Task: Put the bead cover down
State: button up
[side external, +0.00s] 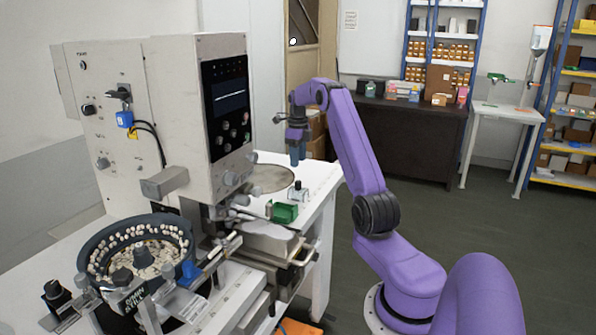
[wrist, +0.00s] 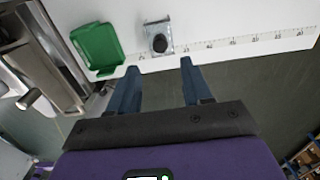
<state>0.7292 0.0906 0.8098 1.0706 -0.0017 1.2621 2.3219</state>
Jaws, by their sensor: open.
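A small clear piece with a round black knob, which looks like the bead cover (side external: 298,193), sits on the white bench near its right edge. In the wrist view the cover (wrist: 158,38) lies just beyond the gap between my fingertips, knob facing the camera. My gripper (side external: 295,158) hangs fingers-down above and behind the cover, apart from it. In the wrist view my gripper (wrist: 160,66) shows two blue fingers spread apart with nothing between them. The bead bowl (side external: 80,262), dark-rimmed and holding many pale beads, stands at the front left.
A green tray (side external: 284,212) is beside the cover; it also shows in the wrist view (wrist: 97,46). A tall pale machine (side external: 170,120) stands left of them. A round plate (side external: 268,178) lies behind. A printed scale (wrist: 228,42) runs along the bench edge, with floor beyond.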

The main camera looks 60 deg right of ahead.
jog(key=shift+r, duration=1.95)
